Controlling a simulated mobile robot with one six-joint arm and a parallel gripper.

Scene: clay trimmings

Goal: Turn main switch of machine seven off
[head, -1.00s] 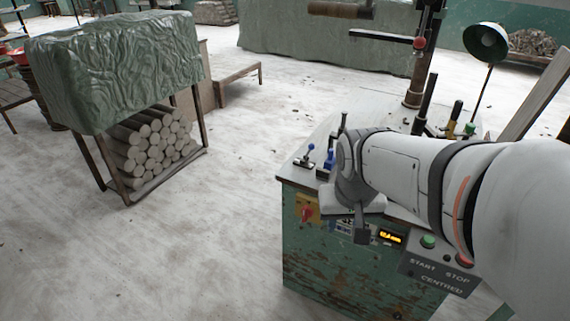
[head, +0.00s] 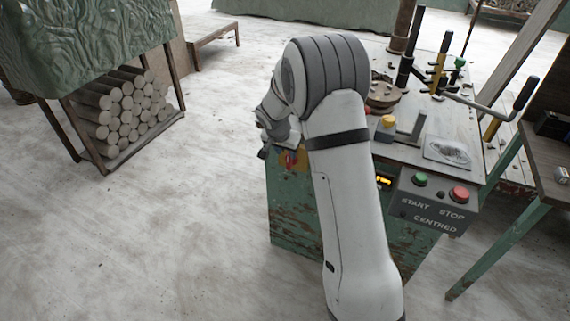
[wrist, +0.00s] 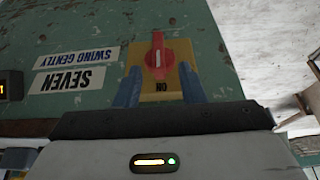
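The main switch (wrist: 158,58) is a red rotary knob on a yellow plate (wrist: 184,85). The wrist view shows it upside down, its handle in line with the word ON. A nearby label (wrist: 75,79) reads SEVEN. My gripper (wrist: 159,72) is open, with one blue finger towards each side of the plate and the knob between them, farther ahead. I cannot tell the remaining gap, and no contact shows. In the head view the switch (head: 291,160) is partly hidden by my arm, on the front of the green machine (head: 290,215).
A START/STOP panel (head: 434,211) with a green button (head: 421,180) and a red button (head: 459,194) is right of my arm. A yellow knob (head: 388,122) and levers stand on the machine top. A covered log rack (head: 75,130) stands left; floor between is clear.

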